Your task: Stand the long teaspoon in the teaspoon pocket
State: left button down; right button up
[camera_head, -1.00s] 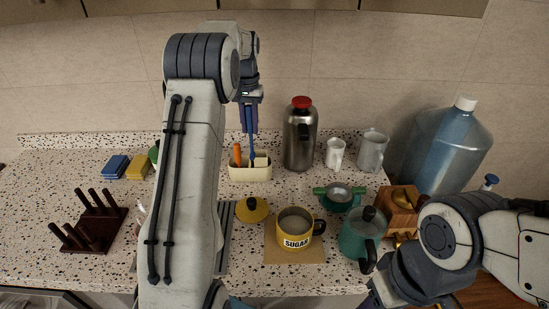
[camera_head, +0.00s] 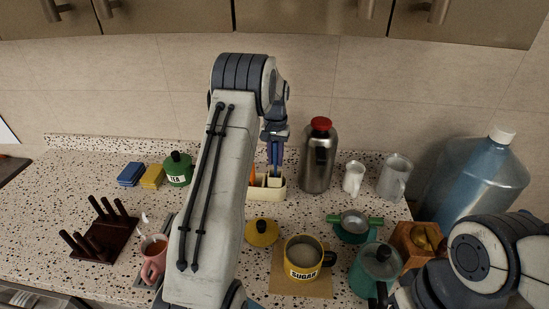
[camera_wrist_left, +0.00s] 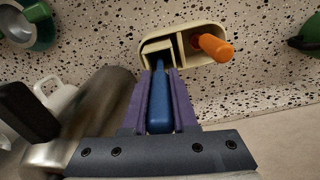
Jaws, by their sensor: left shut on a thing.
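My left gripper (camera_head: 275,157) is shut on the blue handle of a spoon, which I take to be the long teaspoon (camera_wrist_left: 159,108). The spoon is upright, right over the cream caddy (camera_head: 267,194). In the left wrist view, its lower part reaches into the left compartment of the caddy (camera_wrist_left: 211,60). The spoon's bowl is hidden, so I cannot tell how deep it sits. An orange-handled utensil (camera_wrist_left: 216,47) stands in the neighbouring compartment; its handle also shows in the head view (camera_head: 252,176). My right gripper is out of view.
A steel flask with a red lid (camera_head: 319,157) stands just right of the caddy, with white jugs (camera_head: 353,178) beyond it. A green tea canister (camera_head: 178,170) is to the left. A yellow sugar mug (camera_head: 303,258) and a yellow lid (camera_head: 262,232) are in front.

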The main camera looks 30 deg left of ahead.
pick_arm(q)
jog(key=shift+f, duration=0.5)
jog(key=shift+f, duration=0.4)
jog(key=shift+s+f, duration=0.1)
jog(key=c, duration=0.7)
grip_release()
